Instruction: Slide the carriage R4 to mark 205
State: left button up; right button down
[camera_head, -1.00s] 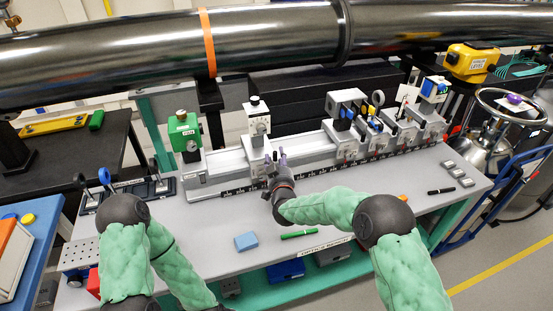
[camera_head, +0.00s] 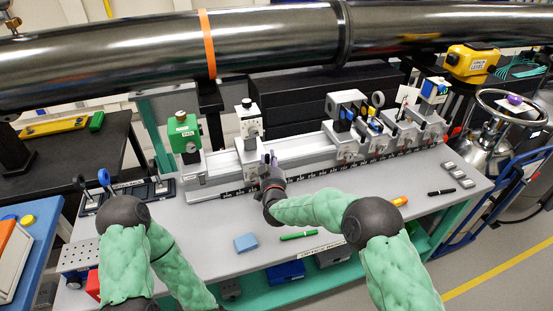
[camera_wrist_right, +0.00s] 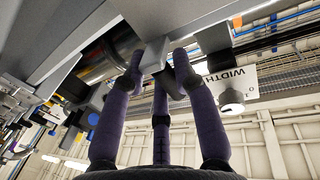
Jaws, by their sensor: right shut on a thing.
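A white carriage (camera_head: 249,122) with a dial face stands upright on the left part of the long rail (camera_head: 310,152); its R4 label is not legible. In the right wrist view its white face reads WIDTH (camera_wrist_right: 228,82). My right gripper (camera_head: 268,163) is at the foot of this carriage, on its front side. In the right wrist view the purple fingers of my right gripper (camera_wrist_right: 158,68) close around a small grey block on the carriage. The dark scale strip (camera_head: 235,191) runs along the rail front; its numbers are too small to read. My left gripper is out of view.
A green-topped unit (camera_head: 183,133) stands at the rail's left end. Several carriages with optics (camera_head: 350,140) stand farther right on the rail. A blue block (camera_head: 246,242) and a green pen (camera_head: 298,236) lie on the bench front. A large dark pipe (camera_head: 275,40) crosses above.

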jog(key=a, duration=0.2)
jog(key=s+a, duration=0.1)
jog(key=a, duration=0.1)
jog(key=s+a, duration=0.1)
jog(key=a, duration=0.2)
jog(key=shift+r, duration=0.35)
jog(key=shift+d, duration=0.1)
jog(key=c, duration=1)
grip_release()
jog(key=shift+f, duration=0.1)
jog(key=shift+f, duration=0.1)
